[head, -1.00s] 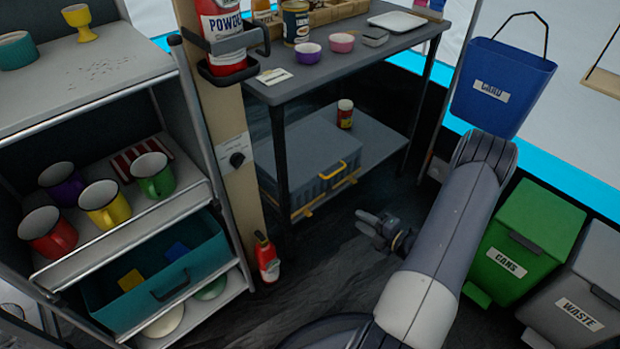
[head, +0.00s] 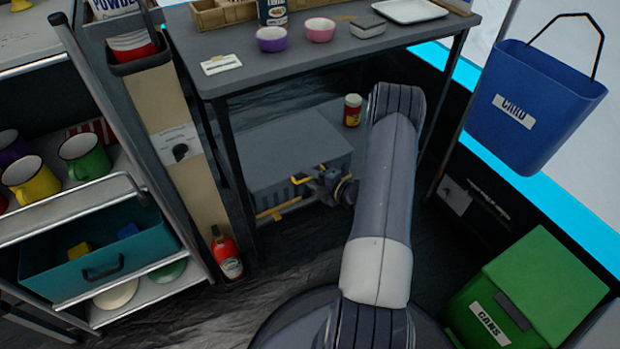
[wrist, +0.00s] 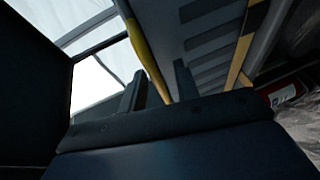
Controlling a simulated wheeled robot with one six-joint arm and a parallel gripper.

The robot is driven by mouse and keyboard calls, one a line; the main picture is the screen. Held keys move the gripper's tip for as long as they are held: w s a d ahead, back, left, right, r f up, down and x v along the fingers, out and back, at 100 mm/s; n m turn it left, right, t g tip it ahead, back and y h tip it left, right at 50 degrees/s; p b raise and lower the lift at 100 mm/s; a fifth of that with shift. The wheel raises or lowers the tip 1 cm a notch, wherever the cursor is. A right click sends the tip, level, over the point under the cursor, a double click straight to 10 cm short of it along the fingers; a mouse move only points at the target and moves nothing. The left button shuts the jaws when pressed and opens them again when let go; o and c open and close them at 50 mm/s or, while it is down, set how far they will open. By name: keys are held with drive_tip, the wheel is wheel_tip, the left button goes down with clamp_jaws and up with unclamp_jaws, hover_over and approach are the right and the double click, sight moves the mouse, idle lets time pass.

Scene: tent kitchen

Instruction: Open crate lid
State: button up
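The grey crate (head: 300,140) sits on the lower shelf under the table, and its lid looks shut. Its yellow handle is partly hidden by my gripper (head: 318,182) in the head view. In the wrist view the yellow handle (wrist: 147,55) runs down toward the space between my two fingers (wrist: 160,88). The fingers stand apart, with a visible gap around the handle. Whether they touch it I cannot tell. The ribbed crate front (wrist: 210,40) is close behind.
A red jar (head: 352,108) stands on the lower shelf right of the crate. The grey table top (head: 300,65) overhangs the crate. A red extinguisher (head: 226,256) stands at left on the floor. A blue bin (head: 530,105) and green bin (head: 540,290) are at right.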

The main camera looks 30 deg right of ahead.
drive_tip(key=c, duration=0.6)
drive_tip(key=shift+s, duration=0.1)
clamp_jaws()
drive_tip(key=shift+f, duration=0.1)
